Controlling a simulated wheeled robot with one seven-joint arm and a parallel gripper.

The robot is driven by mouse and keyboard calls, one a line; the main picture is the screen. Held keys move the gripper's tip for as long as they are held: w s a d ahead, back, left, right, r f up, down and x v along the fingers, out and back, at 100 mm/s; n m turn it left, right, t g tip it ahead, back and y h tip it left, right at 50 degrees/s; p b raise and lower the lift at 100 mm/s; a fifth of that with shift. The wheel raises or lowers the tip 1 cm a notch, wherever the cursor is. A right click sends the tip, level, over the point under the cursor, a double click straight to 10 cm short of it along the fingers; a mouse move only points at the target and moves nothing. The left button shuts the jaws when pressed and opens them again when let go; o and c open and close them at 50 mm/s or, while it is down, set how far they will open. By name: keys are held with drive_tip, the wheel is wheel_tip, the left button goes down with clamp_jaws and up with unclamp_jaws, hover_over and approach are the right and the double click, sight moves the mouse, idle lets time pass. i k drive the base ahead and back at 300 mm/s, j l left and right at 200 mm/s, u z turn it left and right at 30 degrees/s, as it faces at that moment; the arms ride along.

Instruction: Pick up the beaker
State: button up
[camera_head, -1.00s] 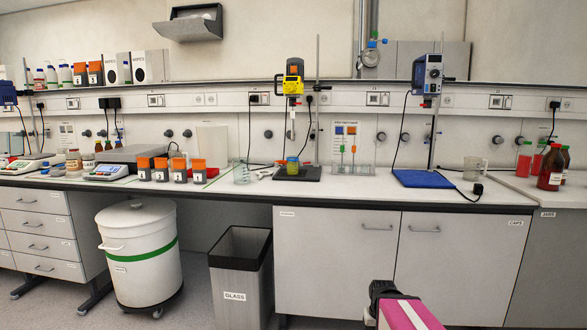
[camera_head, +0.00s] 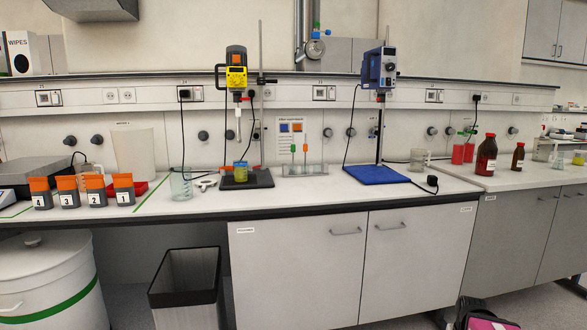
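A clear glass beaker (camera_head: 180,186) stands upright on the white bench, left of the yellow overhead stirrer. A small beaker with yellow-green contents (camera_head: 240,172) stands on the black base under that stirrer. A clear glass vessel with a handle (camera_head: 418,160) stands right of the blue stirrer. A tall whitish translucent vessel (camera_head: 134,152) stands further left, near the wall. The pictures do not show which beaker is meant. My gripper's fingers are out of view, and no beaker is held.
Orange-topped numbered containers (camera_head: 83,190) stand at the left of the bench. The yellow stirrer (camera_head: 237,77) and blue stirrer (camera_head: 378,68) rise above it. A brown bottle (camera_head: 486,156) stands at right. A bin (camera_head: 186,290) and white drum (camera_head: 45,285) stand on the floor.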

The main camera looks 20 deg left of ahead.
sight(240, 167)
drive_tip(key=k+j+z, duration=0.15)
drive_tip(key=j+z, duration=0.15)
drive_tip(key=j, duration=0.2)
drive_tip(key=k+j+z, duration=0.3)
drive_tip(key=j, duration=0.2)
drive_tip(key=k+j+z, duration=0.15)
drive_tip(key=j+z, duration=0.2)
drive_tip(key=k+j+z, duration=0.3)
drive_tip(key=j, duration=0.2)
